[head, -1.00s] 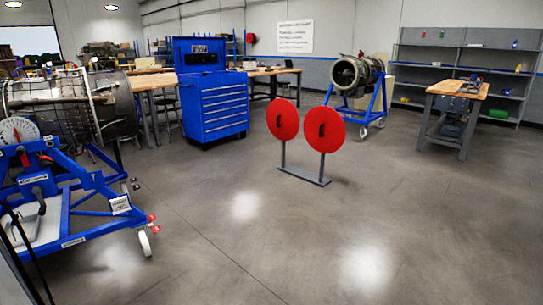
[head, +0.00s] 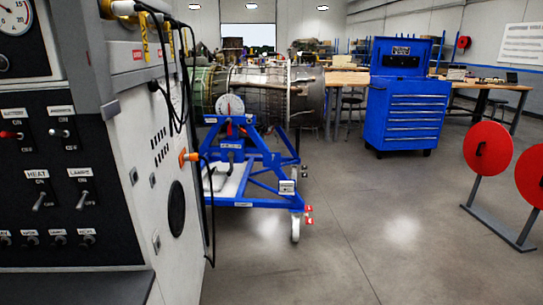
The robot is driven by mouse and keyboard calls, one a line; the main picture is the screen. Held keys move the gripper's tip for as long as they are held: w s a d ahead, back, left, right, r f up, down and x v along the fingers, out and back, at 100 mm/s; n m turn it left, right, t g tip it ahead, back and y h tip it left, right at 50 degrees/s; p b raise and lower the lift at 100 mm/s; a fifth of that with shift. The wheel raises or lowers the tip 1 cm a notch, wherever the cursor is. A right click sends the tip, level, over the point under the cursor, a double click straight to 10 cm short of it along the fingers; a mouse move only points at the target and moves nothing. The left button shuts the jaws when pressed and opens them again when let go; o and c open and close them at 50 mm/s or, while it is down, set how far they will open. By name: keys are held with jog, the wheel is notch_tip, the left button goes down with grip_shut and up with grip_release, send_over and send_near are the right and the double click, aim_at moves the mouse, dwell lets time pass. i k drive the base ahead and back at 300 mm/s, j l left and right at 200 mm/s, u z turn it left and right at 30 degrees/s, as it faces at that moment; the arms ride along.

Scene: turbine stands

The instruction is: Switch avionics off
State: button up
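A dark switch panel (head: 75,185) on a grey and white console fills the left of the head view. The avionics switch (head: 60,133) is in its upper right part, a small toggle with ON above and OFF below. Its lever looks short here, and I cannot tell clearly which way it is set. The battery switch (head: 12,135), with a red lever, is to its left. The heat switch (head: 39,201) and the lamps switch (head: 82,200) are below. My gripper is not in view.
Black cables and an orange connector (head: 188,156) hang on the console's side. A blue engine stand (head: 250,165) is just beyond. A blue tool cabinet (head: 403,112) and red discs (head: 488,148) on a grey stand are to the right. The floor between is clear.

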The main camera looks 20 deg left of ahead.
aim_at(66, 134)
jog(key=i+j+u, duration=0.1)
jog(key=u, duration=0.4)
jog(key=i+u, duration=0.3)
jog(key=u, duration=0.15)
jog(key=i+u, duration=0.15)
jog(key=u, duration=0.35)
jog(key=i+l+u, duration=0.15)
jog(key=u, duration=0.3)
jog(key=i+l+u, duration=0.15)
jog(key=u, duration=0.35)
jog(key=i+l+u, duration=0.2)
jog(key=u, duration=0.3)
jog(key=j+u, duration=0.25)
jog(key=i+l, duration=0.05)
